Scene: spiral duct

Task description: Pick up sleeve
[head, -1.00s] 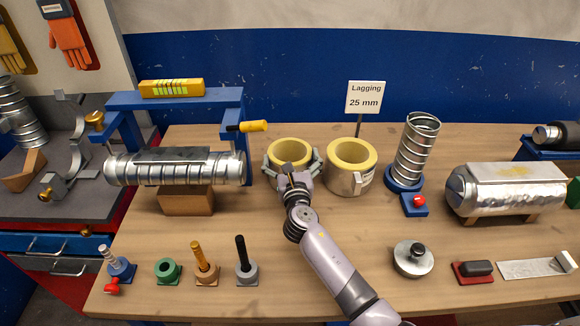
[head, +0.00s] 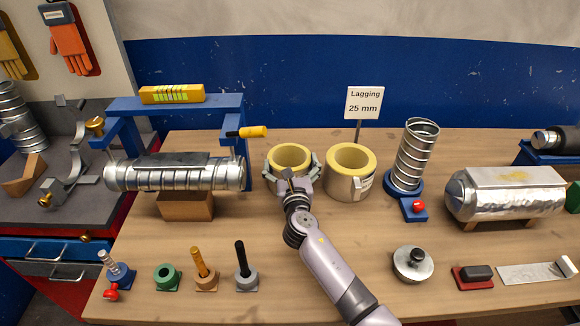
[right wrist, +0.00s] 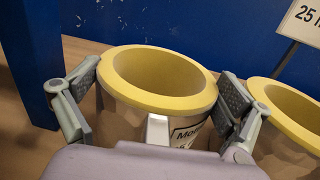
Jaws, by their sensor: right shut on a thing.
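The sleeve (head: 290,157) is a short upright cylinder with a thick yellow lining and a metallic outer skin. It stands in the middle of the bench; in the right wrist view it shows a dark-lettered label on its side (right wrist: 188,133). My right gripper (head: 293,170) comes from the front, with one finger on each side of the sleeve. In the right wrist view the fingers (right wrist: 160,98) are shut on its outer wall. The sleeve's base is hidden, so I cannot tell whether it touches the bench. My left gripper is not in view.
A second yellow-lined sleeve (head: 350,178) stands close on the right, before the "Lagging 25 mm" sign (head: 364,103). A spiral duct (head: 175,174) under a blue frame (head: 170,101) is at left. An upright duct piece (head: 415,158) is at right. Small tools line the front.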

